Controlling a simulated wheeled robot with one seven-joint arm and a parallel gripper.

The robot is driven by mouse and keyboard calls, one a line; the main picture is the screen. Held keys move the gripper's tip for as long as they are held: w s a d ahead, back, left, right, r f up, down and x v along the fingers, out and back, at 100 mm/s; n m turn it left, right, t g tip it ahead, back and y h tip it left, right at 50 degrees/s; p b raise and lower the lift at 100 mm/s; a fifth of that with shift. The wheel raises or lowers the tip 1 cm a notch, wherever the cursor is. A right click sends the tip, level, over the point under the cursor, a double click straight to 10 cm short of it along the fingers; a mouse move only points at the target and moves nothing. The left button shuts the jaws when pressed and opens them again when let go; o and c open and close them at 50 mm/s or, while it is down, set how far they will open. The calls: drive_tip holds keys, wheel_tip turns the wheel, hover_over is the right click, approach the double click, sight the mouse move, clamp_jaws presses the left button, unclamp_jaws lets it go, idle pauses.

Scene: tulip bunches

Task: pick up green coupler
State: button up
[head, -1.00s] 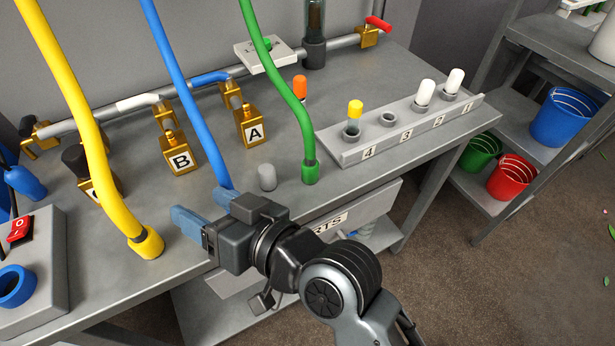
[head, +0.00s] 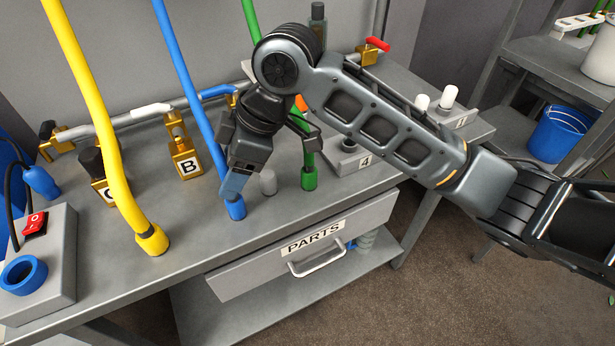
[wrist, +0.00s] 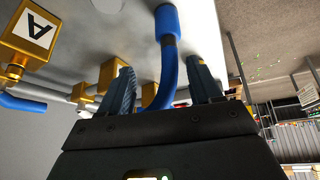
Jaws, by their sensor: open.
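The green coupler (head: 309,178) stands upright on the bench at the lower end of the green hose (head: 252,20), whose middle is hidden behind my arm. My gripper (head: 233,187) points down to its left, apart from it, beside the blue coupler (head: 235,209). In the wrist view the blue coupler (wrist: 168,20) lies beyond the fingertips, and the blue hose (wrist: 170,75) runs between the two open fingers of my gripper (wrist: 160,68). Nothing is clamped. The green coupler cannot be made out in the wrist view.
A grey plug (head: 268,182) stands between the blue and green couplers. The yellow coupler (head: 152,240) is at left, near the switch box (head: 50,260). Brass valve B (head: 186,160) stands behind. The numbered rack (head: 345,160) is partly hidden by my arm.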

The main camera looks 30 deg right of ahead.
sight(311, 162)
drive_tip(key=d+h, duration=0.1)
drive_tip(key=d, duration=0.3)
drive_tip(key=d+g+h, duration=0.1)
drive_tip(key=d+h, duration=0.1)
drive_tip(key=d, duration=0.3)
drive_tip(key=s+d+n+g+h, duration=0.1)
drive_tip(key=d+h, duration=0.1)
drive_tip(key=d, duration=0.2)
drive_tip(key=shift+d+r, duration=0.25)
drive_tip(key=shift+d, duration=0.05)
drive_tip(key=shift+d+f, duration=0.1)
drive_tip(key=shift+d, duration=0.15)
drive_tip(key=shift+w+f+p, duration=0.2)
drive_tip(key=shift+f+p, duration=0.35)
drive_tip(key=shift+f, duration=3.2)
drive_tip(key=c, duration=1.1)
drive_tip(key=shift+c, duration=0.2)
